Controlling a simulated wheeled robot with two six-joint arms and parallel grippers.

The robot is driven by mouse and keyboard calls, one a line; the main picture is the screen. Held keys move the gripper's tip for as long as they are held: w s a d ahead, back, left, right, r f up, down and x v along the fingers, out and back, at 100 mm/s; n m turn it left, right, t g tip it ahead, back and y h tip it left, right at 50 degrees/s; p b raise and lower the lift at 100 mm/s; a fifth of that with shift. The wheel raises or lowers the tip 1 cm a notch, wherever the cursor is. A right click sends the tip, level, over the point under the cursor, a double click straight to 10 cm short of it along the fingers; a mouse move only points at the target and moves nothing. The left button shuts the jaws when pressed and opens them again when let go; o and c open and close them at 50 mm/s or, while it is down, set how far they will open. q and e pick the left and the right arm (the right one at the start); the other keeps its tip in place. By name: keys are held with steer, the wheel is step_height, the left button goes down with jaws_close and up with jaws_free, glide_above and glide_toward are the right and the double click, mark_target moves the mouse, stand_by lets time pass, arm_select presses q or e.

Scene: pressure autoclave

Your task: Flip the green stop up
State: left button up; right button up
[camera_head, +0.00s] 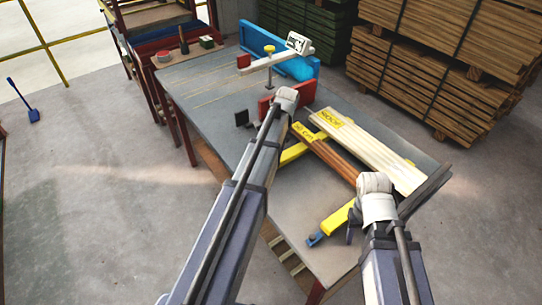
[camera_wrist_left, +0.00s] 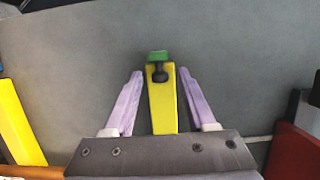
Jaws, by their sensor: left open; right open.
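The green stop (camera_wrist_left: 158,56) sits at the far end of a short yellow bar (camera_wrist_left: 162,105) in the left wrist view, with a dark round knob (camera_wrist_left: 159,73) just below it. My left gripper (camera_wrist_left: 160,74) is open, one pale purple finger on each side of the bar, with gaps between. The stop lies just beyond the fingertips. In the head view my left arm hides the stop and most of that gripper. My right gripper (camera_head: 353,226) hangs by the table's near right part, partly hidden by its wrist; nothing shows held in it.
The grey worktable (camera_head: 205,88) carries a pale board (camera_head: 365,150), a brown board (camera_head: 335,155), yellow supports (camera_head: 338,219), a red block (camera_head: 303,94) and a blue fence (camera_head: 295,66). Timber stacks (camera_head: 440,70) stand behind. Open floor lies to the left.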

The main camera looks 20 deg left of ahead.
arm_select(q)
steer(key=shift+r, duration=0.1)
arm_select(e)
steer(key=shift+r, duration=0.1)
arm_select(q)
steer(key=p+v, duration=0.7)
steer(key=shift+r, duration=0.3)
arm_select(e)
step_height(320, 180, up, 7)
steer(key=shift+r, duration=0.15)
arm_select(q)
steer(key=shift+w, duration=0.1)
